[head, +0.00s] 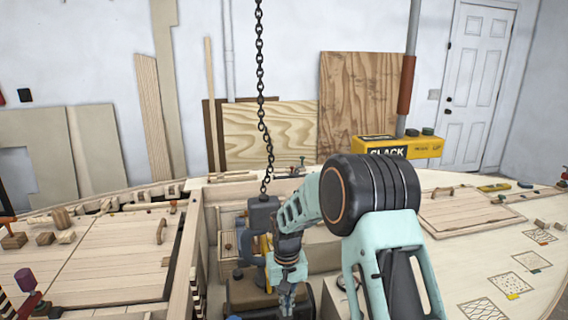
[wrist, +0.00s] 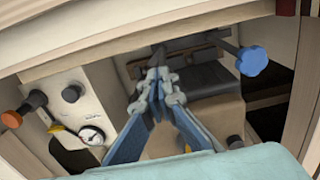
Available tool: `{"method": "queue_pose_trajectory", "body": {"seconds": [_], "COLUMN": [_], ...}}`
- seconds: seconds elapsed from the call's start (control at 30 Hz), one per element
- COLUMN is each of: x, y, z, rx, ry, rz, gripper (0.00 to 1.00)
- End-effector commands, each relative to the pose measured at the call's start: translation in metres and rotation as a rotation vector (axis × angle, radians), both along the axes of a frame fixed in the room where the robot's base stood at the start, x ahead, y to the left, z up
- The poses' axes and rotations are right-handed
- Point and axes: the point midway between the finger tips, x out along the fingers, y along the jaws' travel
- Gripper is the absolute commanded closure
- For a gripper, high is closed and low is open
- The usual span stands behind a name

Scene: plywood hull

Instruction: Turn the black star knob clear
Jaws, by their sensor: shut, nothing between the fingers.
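My gripper (wrist: 158,72) is shut and empty, pointing into a wooden recess in the wrist view. In the head view my gripper (head: 287,300) hangs low over the middle of the hull. A small black knob (wrist: 71,93) sits on the pale panel to the left of my fingers, apart from them. I cannot tell whether it is star-shaped. A blue star knob (wrist: 252,61) on a rod is at the upper right of the wrist view, also apart from my fingers. I cannot make out a black star knob for sure in the head view.
An orange-ended knob (wrist: 11,119), a dark grey knob (wrist: 38,98) and a round gauge (wrist: 91,136) share the left panel. A wooden rim crosses above the recess. A chain (head: 261,70) hangs to a grey block (head: 263,213) close beside my arm.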

Motion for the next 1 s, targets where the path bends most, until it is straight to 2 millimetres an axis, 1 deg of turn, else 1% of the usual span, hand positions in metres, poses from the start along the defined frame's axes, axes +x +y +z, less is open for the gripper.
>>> {"method": "queue_pose_trajectory", "body": {"seconds": [0.03,0.07,0.23,0.47,0.67,1.0], "x": [0.001,0.001,0.004,0.005,0.005,0.005], "y": [-0.004,-0.006,-0.015,-0.018,-0.018,-0.018], "z": [0.01,0.01,0.01,0.004,-0.012,-0.055], "rx": [0.0,0.001,0.003,0.005,0.004,0.004], "ry": [0.003,0.002,0.002,0.0,0.0,-0.001], "rz": [-0.001,-0.001,-0.001,0.0,0.001,0.002], "gripper": [1.0,1.0,1.0,1.0,1.0,1.0]}}
